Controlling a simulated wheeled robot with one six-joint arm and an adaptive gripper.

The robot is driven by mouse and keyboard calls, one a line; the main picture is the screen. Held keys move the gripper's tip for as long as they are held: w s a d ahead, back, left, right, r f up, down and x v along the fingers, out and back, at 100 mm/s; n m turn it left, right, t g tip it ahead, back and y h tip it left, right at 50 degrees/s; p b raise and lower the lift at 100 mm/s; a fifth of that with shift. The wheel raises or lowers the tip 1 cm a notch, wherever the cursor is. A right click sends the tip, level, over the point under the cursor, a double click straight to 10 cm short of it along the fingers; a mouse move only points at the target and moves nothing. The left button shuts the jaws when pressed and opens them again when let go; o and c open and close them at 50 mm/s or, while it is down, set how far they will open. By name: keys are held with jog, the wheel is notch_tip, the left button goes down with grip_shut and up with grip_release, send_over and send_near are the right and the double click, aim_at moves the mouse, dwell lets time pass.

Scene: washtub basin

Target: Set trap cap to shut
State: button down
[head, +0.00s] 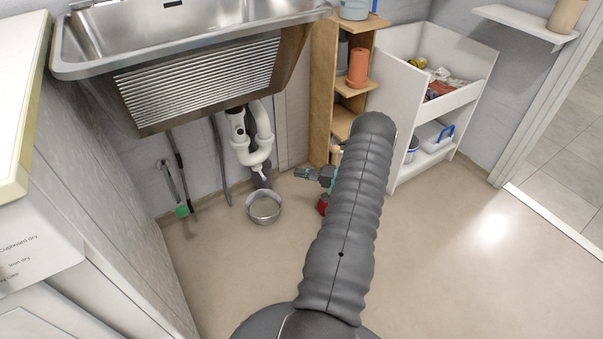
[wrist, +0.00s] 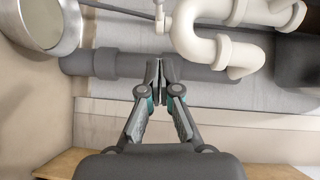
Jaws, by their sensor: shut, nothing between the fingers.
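The white sink trap (head: 252,150) hangs under the basin; its U-bend also shows in the wrist view (wrist: 205,48). A small white fitting at the trap's bottom, apparently the trap cap (head: 262,173), also shows in the wrist view (wrist: 160,18) as a narrow stem with a crosspiece. I cannot tell its setting. My gripper (head: 306,173) is to the right of the trap in the head view. In the wrist view (wrist: 158,66) its fingertips are together and empty, below the fitting in the picture and apparently apart from it. My arm hides part of the wrist.
A metal bowl (head: 264,207) stands on the floor below the trap. A thick grey pipe (wrist: 100,63) lies behind my fingertips in the wrist view. The metal basin (head: 190,40) hangs above. A wooden shelf (head: 322,90) and a white cabinet (head: 400,75) stand right. Floor at right is clear.

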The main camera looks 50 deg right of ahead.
send_near(260, 171)
jog(key=w+d, duration=0.1)
jog(key=w, duration=0.2)
jog(key=shift+w+a+f+p, duration=0.15)
jog(key=shift+a, duration=0.45)
jog(key=shift+w+a+f+p, duration=0.15)
jog(key=shift+w+a, duration=0.05)
jog(key=shift+a, duration=0.45)
jog(key=shift+w+a+f+p, duration=0.15)
jog(key=shift+a+f, duration=0.05)
jog(key=shift+a, duration=0.4)
